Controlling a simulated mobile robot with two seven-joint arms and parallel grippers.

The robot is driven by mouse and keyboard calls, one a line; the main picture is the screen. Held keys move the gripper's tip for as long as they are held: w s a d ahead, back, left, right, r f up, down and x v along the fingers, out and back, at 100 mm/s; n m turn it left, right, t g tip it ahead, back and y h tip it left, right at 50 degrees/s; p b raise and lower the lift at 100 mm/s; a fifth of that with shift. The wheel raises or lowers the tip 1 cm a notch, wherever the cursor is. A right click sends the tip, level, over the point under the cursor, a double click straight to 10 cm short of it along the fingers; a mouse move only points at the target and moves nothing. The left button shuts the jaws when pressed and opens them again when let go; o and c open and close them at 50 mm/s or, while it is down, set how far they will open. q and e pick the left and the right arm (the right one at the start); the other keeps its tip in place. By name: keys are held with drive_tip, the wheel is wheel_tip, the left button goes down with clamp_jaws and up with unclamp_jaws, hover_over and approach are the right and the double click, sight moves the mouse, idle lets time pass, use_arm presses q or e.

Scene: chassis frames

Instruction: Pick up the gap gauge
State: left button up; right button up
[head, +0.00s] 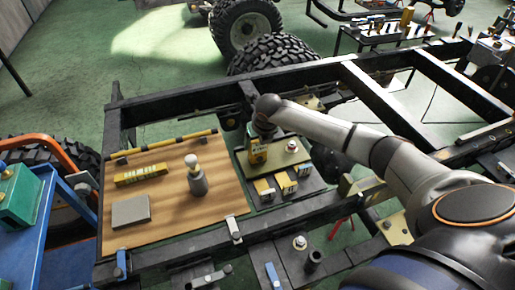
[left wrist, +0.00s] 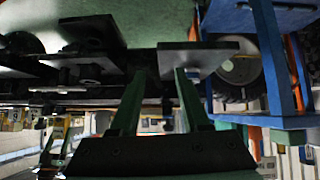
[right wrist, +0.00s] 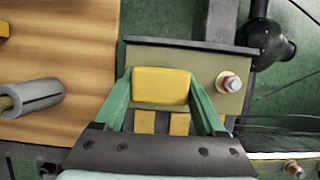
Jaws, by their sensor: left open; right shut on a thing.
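My right gripper (head: 258,140) is over the olive plate (head: 240,160) on the frame. In the right wrist view its green fingers (right wrist: 162,88) are shut on a yellow block (right wrist: 162,84), which I take to be the gap gauge.
Yellow-and-white blocks (head: 285,184) stand in a row in front of the plate. A bolt (head: 292,146) stands on the plate. The wooden board (head: 160,220) at left carries a yellow bar (head: 141,175), a grey cylinder (head: 197,182) and a grey slab (head: 130,211). Dark chassis beams surround them.

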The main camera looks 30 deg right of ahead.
clamp_jaws()
drive_tip(key=shift+r, duration=0.15)
